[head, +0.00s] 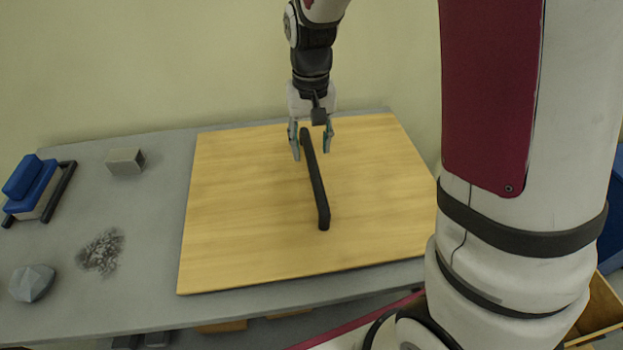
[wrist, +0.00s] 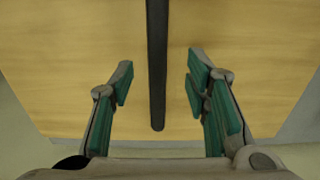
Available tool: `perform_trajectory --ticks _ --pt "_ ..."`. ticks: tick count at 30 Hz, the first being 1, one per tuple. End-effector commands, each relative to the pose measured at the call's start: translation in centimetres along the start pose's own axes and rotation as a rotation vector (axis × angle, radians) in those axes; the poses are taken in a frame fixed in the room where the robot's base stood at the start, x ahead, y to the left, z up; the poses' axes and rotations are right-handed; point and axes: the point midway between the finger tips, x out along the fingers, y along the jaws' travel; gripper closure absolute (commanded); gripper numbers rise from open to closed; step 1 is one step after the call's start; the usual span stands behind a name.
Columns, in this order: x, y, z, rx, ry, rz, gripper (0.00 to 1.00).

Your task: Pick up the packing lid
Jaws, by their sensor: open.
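The packing lid (head: 240,200) is a flat, light wooden board lying on the grey table. A long black bar handle (head: 317,185) runs along its middle, from the back toward the front. My gripper (head: 312,152) is open over the far end of the handle, with one finger on each side. In the wrist view, the handle (wrist: 157,60) passes between the open fingers (wrist: 158,85), apart from both, and its end shows between them. The lid's wood (wrist: 60,70) fills most of that view. I cannot tell the exact height of the fingertips over the board.
On the left of the grey table (head: 150,290) are a blue and white object with black bars (head: 38,190), a small grey block (head: 125,161), a dark speckled patch (head: 101,252) and a grey-blue faceted lump (head: 32,283). A pale wall (head: 130,60) stands close behind the table.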

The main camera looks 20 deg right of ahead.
Motion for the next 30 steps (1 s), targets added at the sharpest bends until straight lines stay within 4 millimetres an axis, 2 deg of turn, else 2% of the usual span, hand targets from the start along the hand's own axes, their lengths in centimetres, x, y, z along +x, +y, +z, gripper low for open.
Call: perform_trajectory --ticks 8,16,25,26,30 --pt "2.1 0.1 0.2 0.0 -0.002 0.0 0.57" --pt "5.8 0.3 0.4 0.0 -0.002 0.0 0.57" --pt "6.2 0.3 0.4 0.0 0.0 0.0 0.57" --pt "6.2 0.3 0.4 0.0 0.0 0.0 0.59" --pt "6.2 0.3 0.4 0.0 0.0 0.0 0.91"
